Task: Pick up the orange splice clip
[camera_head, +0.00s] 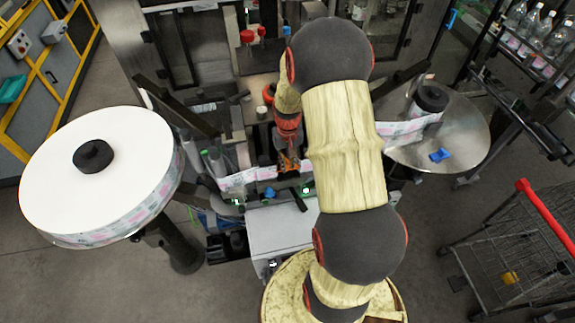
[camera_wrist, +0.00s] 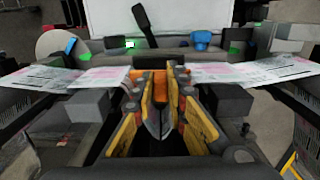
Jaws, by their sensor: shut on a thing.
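My gripper (camera_wrist: 163,95) reaches down over the label strip (camera_wrist: 100,77) in the wrist view, its fingers close together. The orange splice clip (camera_wrist: 173,84) shows as a small orange patch between the fingertips, and my gripper is shut on it. The fingers hide most of the clip. In the head view my gripper (camera_head: 289,160) is at the middle of the machine, partly hidden by my arm. The strip (camera_head: 235,182) runs to both sides of it there. Whether the clip touches the strip is unclear.
A large white label reel (camera_head: 100,165) stands at the left. A metal disc (camera_head: 462,125) at the right carries a blue piece (camera_head: 440,155). A blue knob-like part (camera_wrist: 203,39) and a black lever (camera_wrist: 141,18) lie beyond the strip. A wire cart (camera_head: 515,240) stands at lower right.

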